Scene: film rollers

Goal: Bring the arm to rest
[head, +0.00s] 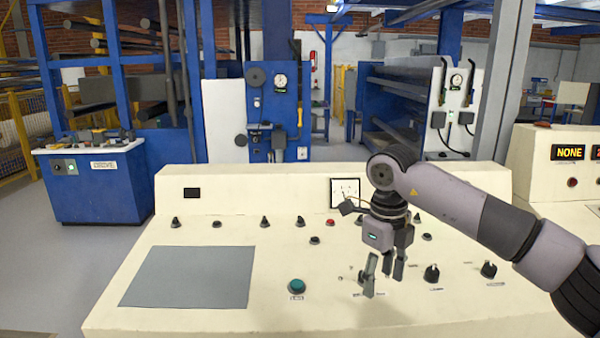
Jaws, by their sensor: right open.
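My right arm (463,207) comes in from the right and reaches over a cream control console (210,290). My right gripper (383,275) points down above the right half of the console, its fingers apart and nothing seen between them. The fingertips are close to the panel in the picture; whether they touch it I cannot tell. The gripper hides part of the panel behind it. My left gripper is not in view.
The console carries several black knobs (431,273), a green button (296,286), a grey flat plate (190,277) and a white gauge (345,192). A second cream panel (550,165) with a "NONE" display stands at right. Blue machinery stands behind.

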